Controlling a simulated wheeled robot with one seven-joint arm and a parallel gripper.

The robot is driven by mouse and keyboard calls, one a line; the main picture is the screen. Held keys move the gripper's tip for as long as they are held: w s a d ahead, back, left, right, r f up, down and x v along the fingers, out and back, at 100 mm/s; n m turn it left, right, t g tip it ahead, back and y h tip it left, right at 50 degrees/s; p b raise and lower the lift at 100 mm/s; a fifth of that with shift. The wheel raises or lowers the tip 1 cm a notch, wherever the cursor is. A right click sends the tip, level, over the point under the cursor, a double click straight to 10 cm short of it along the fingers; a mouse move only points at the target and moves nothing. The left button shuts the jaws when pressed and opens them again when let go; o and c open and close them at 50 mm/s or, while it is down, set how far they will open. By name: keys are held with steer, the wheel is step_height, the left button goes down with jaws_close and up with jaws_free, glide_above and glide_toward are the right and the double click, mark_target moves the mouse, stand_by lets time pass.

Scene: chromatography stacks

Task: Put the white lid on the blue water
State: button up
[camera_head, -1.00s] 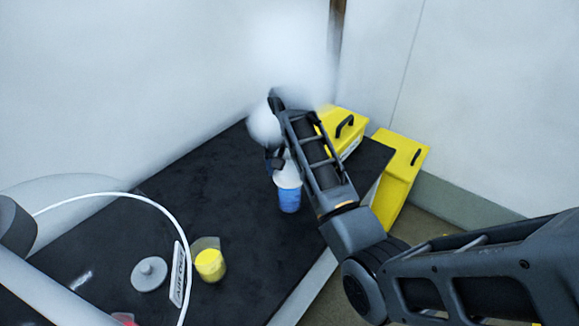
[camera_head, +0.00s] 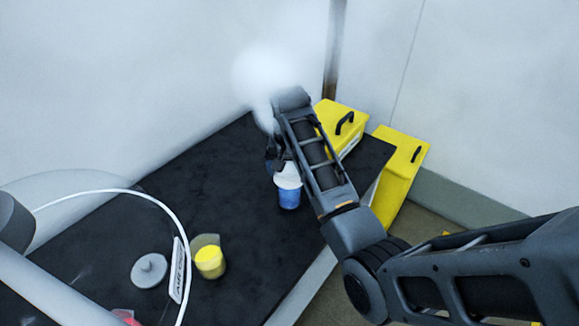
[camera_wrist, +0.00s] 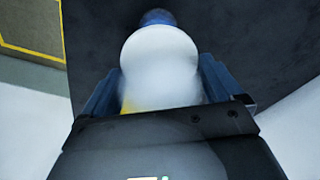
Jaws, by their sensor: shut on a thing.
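The blue water (camera_head: 289,197) stands upright in a cup near the far right side of the black table. The white lid (camera_wrist: 160,62) is between the two fingers of my gripper (camera_wrist: 158,88), which is shut on it. In the wrist view a little blue (camera_wrist: 157,18) shows just past the lid. I cannot tell whether the lid rests fully on the rim.
A yellow cup (camera_head: 209,262), a grey lid (camera_head: 149,270) and a labelled plate (camera_head: 178,270) are at the near left of the table. Yellow boxes (camera_head: 400,175) stand at the far right. The middle of the black table (camera_head: 215,195) is clear.

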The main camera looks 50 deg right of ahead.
steer(key=shift+f, duration=0.5)
steer(key=o, duration=0.7)
steer(key=shift+r, duration=0.1)
steer(key=shift+r, duration=3.45)
